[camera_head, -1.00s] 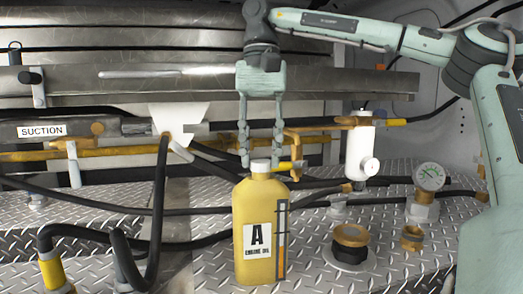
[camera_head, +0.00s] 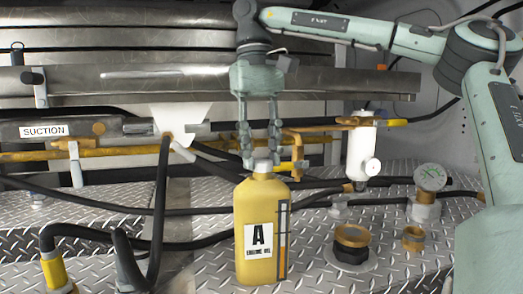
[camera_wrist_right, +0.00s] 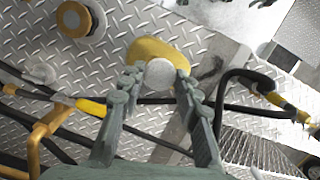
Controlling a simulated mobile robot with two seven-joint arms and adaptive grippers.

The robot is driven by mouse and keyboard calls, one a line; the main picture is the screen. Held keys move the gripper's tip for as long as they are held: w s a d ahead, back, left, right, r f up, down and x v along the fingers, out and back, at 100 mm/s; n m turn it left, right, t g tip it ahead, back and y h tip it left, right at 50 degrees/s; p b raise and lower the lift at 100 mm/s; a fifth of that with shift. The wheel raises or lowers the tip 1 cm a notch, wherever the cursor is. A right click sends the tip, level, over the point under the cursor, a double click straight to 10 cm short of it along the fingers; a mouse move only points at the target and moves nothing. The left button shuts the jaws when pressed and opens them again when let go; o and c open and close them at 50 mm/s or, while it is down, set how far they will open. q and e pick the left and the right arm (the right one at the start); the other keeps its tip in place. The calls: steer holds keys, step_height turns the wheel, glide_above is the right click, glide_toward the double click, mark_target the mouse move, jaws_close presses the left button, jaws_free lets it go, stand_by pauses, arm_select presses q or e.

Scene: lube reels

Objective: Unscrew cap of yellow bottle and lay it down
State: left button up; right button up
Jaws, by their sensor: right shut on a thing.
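The yellow bottle (camera_head: 262,215), labelled "A ENGINE OIL", stands upright on the metal tread plate. Its white cap (camera_head: 263,167) sits at the bottle's top. The bottle's yellow shoulder (camera_wrist_right: 160,52) and the round white cap (camera_wrist_right: 160,74) also show in the right wrist view. My right gripper (camera_head: 262,160) points straight down from above, with its two fingers on opposite sides of the cap. It is shut on the cap, and the fingertips (camera_wrist_right: 158,76) show beside it in the wrist view. My left gripper is in neither view.
A brass-topped black fitting (camera_head: 351,245) and a smaller brass fitting (camera_head: 412,238) stand right of the bottle. Black hoses (camera_head: 110,208) and yellow pipes (camera_head: 110,152) run behind and left.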

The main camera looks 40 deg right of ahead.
steer(key=n, duration=0.3)
steer(key=shift+a+f+h, duration=0.1)
steer(key=shift+f+h, duration=0.15)
steer(key=shift+h, duration=0.05)
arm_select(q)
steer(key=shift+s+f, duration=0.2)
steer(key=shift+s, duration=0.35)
arm_select(e)
steer(key=shift+n, duration=0.7)
steer(key=o, duration=1.2)
steer(key=shift+w, duration=0.1)
steer(key=shift+c, duration=0.2)
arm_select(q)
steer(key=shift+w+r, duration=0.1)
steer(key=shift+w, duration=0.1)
arm_select(e)
steer(key=shift+r, duration=0.1)
steer(key=o, duration=0.3)
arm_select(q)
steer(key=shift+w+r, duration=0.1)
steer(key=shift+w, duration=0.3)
